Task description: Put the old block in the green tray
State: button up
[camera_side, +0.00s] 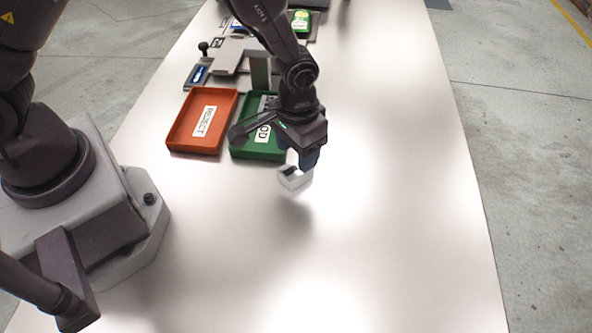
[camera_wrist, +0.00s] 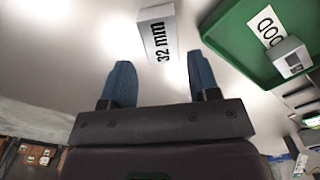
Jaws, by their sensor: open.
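A pale block (camera_wrist: 156,35) with "32 mm" in black on one face shows in the wrist view, just beyond and between my open fingertips (camera_wrist: 160,70). In the side view the white block (camera_side: 293,178) is right below my gripper (camera_side: 307,163). I cannot tell whether it touches the table. No mark tells me whether it is old. The green tray (camera_side: 240,152), labelled "GOOD", lies behind and left of my gripper, partly hidden by my arm. It also shows at the upper right in the wrist view (camera_wrist: 232,38).
An orange tray (camera_side: 178,140) labelled "REJECT" sits left of the green one. A grey post (camera_side: 260,72) and weighing equipment (camera_side: 229,57) stand behind. In the wrist view a grey box-like thing (camera_wrist: 291,57) overlaps the green tray. The table's front and right are clear.

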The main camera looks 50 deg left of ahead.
aim_at(296, 168)
notch_tip(296, 168, down, 6)
jog(key=shift+r, duration=0.1)
dwell(0.4)
jog(key=c, duration=0.9)
jog(key=shift+r, duration=0.1)
jog(key=shift+r, duration=0.1)
